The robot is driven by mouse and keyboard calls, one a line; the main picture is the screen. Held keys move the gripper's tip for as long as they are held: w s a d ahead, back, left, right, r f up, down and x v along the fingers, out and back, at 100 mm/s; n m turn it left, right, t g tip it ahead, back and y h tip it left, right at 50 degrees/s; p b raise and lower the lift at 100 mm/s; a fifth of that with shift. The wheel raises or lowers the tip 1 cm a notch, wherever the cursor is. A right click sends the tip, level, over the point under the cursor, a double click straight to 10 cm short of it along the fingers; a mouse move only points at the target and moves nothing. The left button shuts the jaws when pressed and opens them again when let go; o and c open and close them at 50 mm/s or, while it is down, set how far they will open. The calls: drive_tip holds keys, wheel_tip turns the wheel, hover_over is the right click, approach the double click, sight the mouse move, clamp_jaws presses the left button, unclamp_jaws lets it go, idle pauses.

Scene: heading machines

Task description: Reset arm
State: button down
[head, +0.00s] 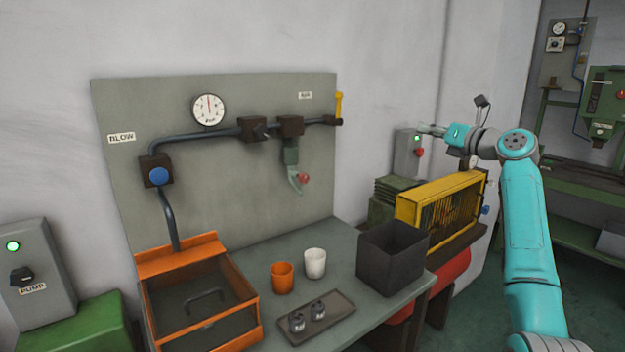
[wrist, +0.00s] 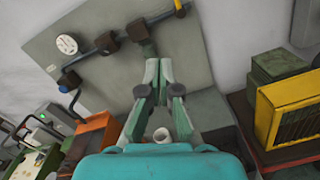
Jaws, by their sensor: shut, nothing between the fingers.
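My turquoise arm (head: 528,220) rises at the right of the head view and bends left at the top. My gripper (head: 425,129) points left, in front of the grey wall box with a green light, above and left of the yellow guard. In the wrist view my gripper (wrist: 158,62) has its fingertips together, with nothing between them.
The bench holds an orange tray box (head: 205,290), an orange cup (head: 281,278), a white cup (head: 315,263), a dark bin (head: 391,257) and a small tray (head: 340,303) with two metal parts. A yellow guard (head: 412,207) stands below my gripper. A gauge panel (head: 235,185) stands behind.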

drive_tip(key=s+a+f+n+h, duration=0.1)
drive_tip(key=s+f+n+h, duration=0.15)
drive_tip(key=f, duration=1.35)
drive_tip(key=s+a+f+n+h, duration=0.1)
drive_tip(key=s+f+h, duration=0.15)
drive_tip(key=f, duration=1.45)
drive_tip(key=s+a+f+n+h, duration=0.35)
drive_tip(key=s+f+n, duration=0.35)
drive_tip(key=s+f, duration=1.45)
drive_tip(key=s+a+f+n+h, duration=0.1)
drive_tip(key=s+f+n, duration=0.2)
drive_tip(key=s, duration=0.6)
drive_tip(key=s+a+f+n, duration=0.1)
drive_tip(key=s+f+n, duration=0.15)
drive_tip(key=s, duration=0.65)
drive_tip(key=s+a+f+n+h, duration=0.1)
drive_tip(key=s+a+f+n, duration=0.2)
drive_tip(key=s, duration=0.6)
drive_tip(key=s+r+n, duration=0.7)
drive_tip(key=s, duration=0.5)
drive_tip(key=s+r+n, duration=0.7)
drive_tip(key=s+r, duration=0.1)
drive_tip(key=s, duration=0.4)
drive_tip(key=shift+a, duration=0.2)
